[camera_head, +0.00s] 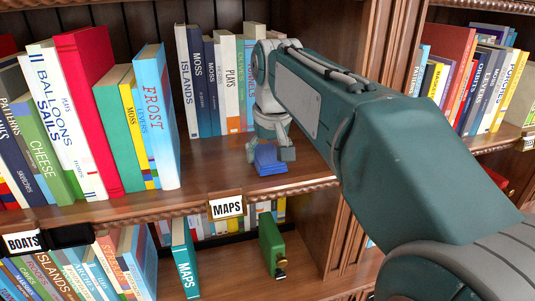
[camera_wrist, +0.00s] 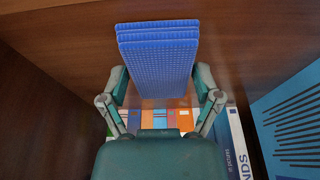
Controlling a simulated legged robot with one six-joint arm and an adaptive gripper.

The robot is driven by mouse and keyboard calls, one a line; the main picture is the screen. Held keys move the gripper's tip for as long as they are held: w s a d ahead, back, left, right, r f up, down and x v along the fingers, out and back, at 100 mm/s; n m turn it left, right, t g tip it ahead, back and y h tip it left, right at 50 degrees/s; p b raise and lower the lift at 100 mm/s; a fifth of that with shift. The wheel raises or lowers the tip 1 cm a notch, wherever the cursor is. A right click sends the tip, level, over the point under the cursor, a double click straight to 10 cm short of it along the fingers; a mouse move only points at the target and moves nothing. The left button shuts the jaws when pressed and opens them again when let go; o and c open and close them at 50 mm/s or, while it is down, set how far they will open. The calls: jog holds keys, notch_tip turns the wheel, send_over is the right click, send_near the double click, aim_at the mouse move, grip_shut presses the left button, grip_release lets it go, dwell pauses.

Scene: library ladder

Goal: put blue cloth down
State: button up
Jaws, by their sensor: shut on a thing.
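The blue cloth (camera_head: 268,159) is a folded, textured piece at my gripper's fingers, low over the upper shelf board (camera_head: 215,181). In the wrist view the cloth (camera_wrist: 157,62) stands out ahead of the fingers, its folded layers showing at the end. My gripper (camera_head: 272,146) is shut on the cloth; in the wrist view its two fingers (camera_wrist: 160,86) sit at either side of it. Whether the cloth touches the board is hard to tell. A MAPS label (camera_head: 226,207) is on the shelf edge in front.
Several upright books, including a blue FROST book (camera_head: 156,116), stand left of my gripper, and a row with an ISLANDS book (camera_head: 186,80) stands behind it. A wooden divider (camera_head: 372,60) is at the right. Bare board lies between the FROST book and the cloth.

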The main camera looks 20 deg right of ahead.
aim_at(268, 154)
jog(key=shift+f, duration=0.25)
jog(key=o, duration=0.8)
jog(key=v, duration=0.5)
jog(key=shift+r, duration=0.2)
jog(key=s, duration=1.2)
jog(key=s+f+t, duration=0.1)
jog(key=s+f, duration=0.2)
jog(key=f, duration=0.6)
jog(key=s+f+t, duration=0.1)
jog(key=s+f, duration=0.3)
jog(key=f, duration=0.5)
jog(key=shift+s+f, duration=0.15)
jog(key=shift+s, duration=0.05)
